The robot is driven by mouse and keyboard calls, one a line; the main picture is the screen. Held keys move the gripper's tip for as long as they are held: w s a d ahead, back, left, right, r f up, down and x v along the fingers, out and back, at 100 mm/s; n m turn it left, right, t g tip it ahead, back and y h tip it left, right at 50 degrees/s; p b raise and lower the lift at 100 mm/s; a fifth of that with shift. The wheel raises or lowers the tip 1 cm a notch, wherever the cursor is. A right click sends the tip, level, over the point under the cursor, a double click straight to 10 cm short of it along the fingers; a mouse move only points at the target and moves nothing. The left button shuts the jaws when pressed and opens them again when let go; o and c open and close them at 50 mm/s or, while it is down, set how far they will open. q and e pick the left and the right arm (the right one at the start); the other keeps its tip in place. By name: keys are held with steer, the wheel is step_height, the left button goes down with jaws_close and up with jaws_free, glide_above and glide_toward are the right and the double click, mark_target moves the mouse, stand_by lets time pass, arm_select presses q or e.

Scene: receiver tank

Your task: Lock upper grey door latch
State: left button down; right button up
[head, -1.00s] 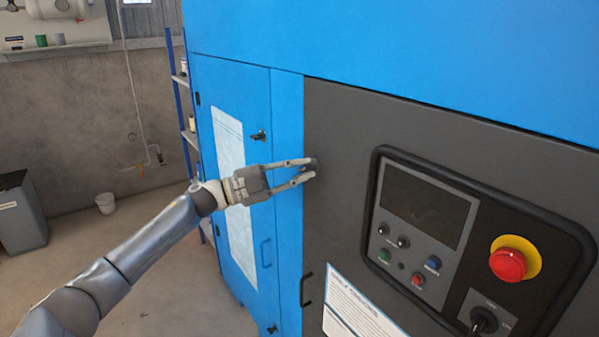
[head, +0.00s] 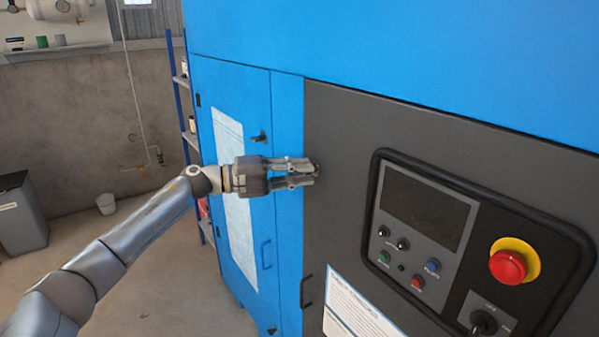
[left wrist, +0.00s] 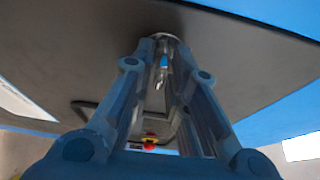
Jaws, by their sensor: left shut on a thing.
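The dark grey door (head: 342,125) fills the right part of the head view, with the blue body above it. The upper grey door latch (head: 318,169) is near its left edge and is mostly hidden by my fingertips. My left gripper (head: 311,172) has come in from the left, with its fingers close together and shut on the latch. In the left wrist view, the gripper (left wrist: 164,50) reaches the grey door (left wrist: 85,45), and a small metallic part of the latch (left wrist: 161,66) shows between the fingers. Its exact turn is hard to tell. My right gripper is not in view.
A black handle (head: 306,291) sits lower on the grey door. A framed control panel (head: 405,252) with a red emergency button (head: 507,266) is to the right. A blue door (head: 257,195) with its own latch (head: 258,137) is to the left. Open floor lies at lower left.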

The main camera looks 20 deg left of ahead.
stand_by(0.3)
arm_select(q)
steer(key=c, duration=1.6)
jaws_free()
steer(key=v, duration=1.2)
